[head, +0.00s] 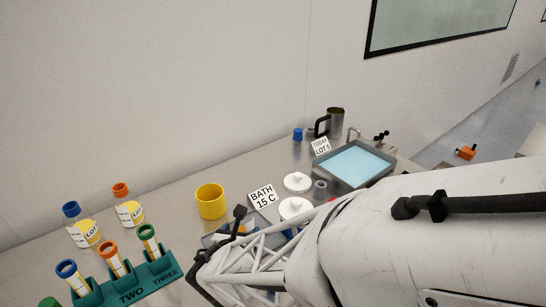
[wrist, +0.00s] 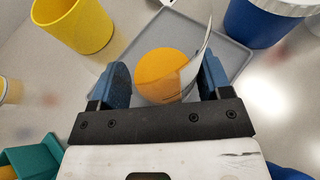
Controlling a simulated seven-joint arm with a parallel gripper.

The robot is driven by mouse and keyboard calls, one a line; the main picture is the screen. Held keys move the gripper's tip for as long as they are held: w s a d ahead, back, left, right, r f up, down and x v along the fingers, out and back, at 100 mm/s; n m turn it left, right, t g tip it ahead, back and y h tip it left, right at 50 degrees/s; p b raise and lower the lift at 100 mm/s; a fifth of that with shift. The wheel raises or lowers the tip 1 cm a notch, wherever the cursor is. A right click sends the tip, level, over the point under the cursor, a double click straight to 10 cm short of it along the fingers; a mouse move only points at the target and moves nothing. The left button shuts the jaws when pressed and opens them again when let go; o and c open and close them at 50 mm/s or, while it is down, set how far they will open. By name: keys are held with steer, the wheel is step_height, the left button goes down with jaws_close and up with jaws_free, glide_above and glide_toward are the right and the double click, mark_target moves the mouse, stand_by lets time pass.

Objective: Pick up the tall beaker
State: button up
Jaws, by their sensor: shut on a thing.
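The tall beaker (wrist: 165,72) shows in the wrist view as a clear-walled vessel with an orange round area inside, seen from above. It sits between the blue fingers of my gripper (wrist: 165,80), which is shut on it. A grey tray (wrist: 235,52) lies below and behind it. Whether the beaker's base touches the tray I cannot tell. In the head view my arm hides most of the gripper and beaker.
A yellow cup (head: 210,202) stands close to the gripper. A teal rack (head: 135,290) with capped tubes is at front left. A blue container (wrist: 258,22) stands near the tray. White-lidded pots (head: 297,182), a "BATH 15 C" sign (head: 262,196) and a water bath (head: 352,164) are beyond.

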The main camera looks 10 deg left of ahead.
step_height(320, 180, up, 9)
stand_by(0.5)
steer(key=shift+w+h, duration=0.1)
steer(key=shift+h, duration=0.2)
stand_by(0.4)
